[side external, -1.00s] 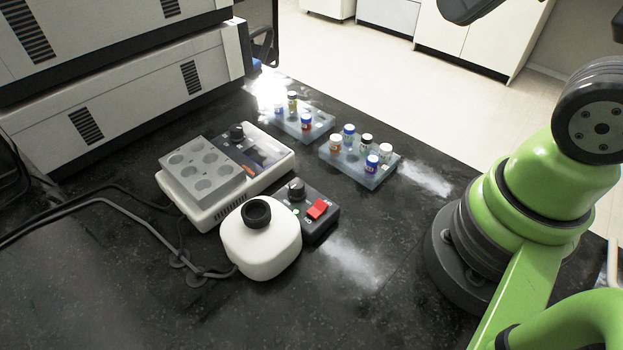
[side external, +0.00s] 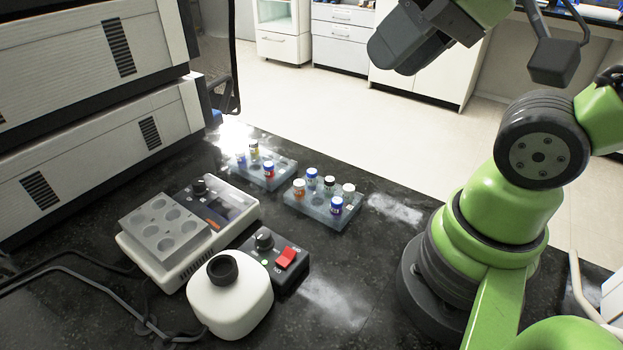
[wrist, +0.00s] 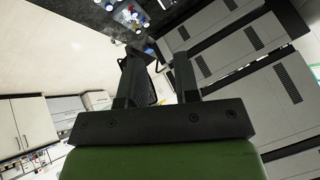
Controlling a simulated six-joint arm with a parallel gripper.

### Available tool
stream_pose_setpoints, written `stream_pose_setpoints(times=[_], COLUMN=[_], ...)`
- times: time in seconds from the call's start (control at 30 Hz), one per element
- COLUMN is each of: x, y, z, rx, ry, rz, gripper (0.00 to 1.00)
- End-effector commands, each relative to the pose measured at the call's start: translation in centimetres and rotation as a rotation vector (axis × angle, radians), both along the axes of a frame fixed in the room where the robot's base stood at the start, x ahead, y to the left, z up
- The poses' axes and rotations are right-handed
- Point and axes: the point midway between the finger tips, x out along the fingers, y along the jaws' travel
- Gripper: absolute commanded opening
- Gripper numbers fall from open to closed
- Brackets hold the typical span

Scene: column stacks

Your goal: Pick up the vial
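Several small capped vials stand upright in two translucent blue-grey racks; which one is meant cannot be told. The right rack (side external: 312,212) holds a blue-capped vial (side external: 336,205), a second blue-capped one (side external: 312,178), and black-, white- and orange-toned ones. My gripper (side external: 392,48) is high above the bench, well apart from the racks. In the wrist view my gripper (wrist: 157,62) has its two fingers spread with nothing between them. Vials show small at the top of that view (wrist: 127,14).
A white device with a grey several-hole block (side external: 165,228) stands left of the racks. Large instruments (side external: 90,130) fill the left. Dark bench is clear right of the racks.

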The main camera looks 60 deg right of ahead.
Motion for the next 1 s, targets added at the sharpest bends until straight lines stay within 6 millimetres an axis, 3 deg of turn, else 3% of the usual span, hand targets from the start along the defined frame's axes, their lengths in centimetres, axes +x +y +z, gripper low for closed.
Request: stream_pose_setpoints(times=[0.33, 0.57, 0.77, 1.0], x=[0.8, 6.1, 11.4, 15.7], y=[-0.2, -2.0, -4.5, -7.7], z=[0.0, -1.4, -5.4, -12.9], rx=[-0.022, -0.147, -0.251, -0.323], ry=[0.024, 0.161, 0.308, 0.471], rz=[0.01, 0.099, 0.225, 0.402], gripper=[0.29, 0.29, 0.29, 0.29])
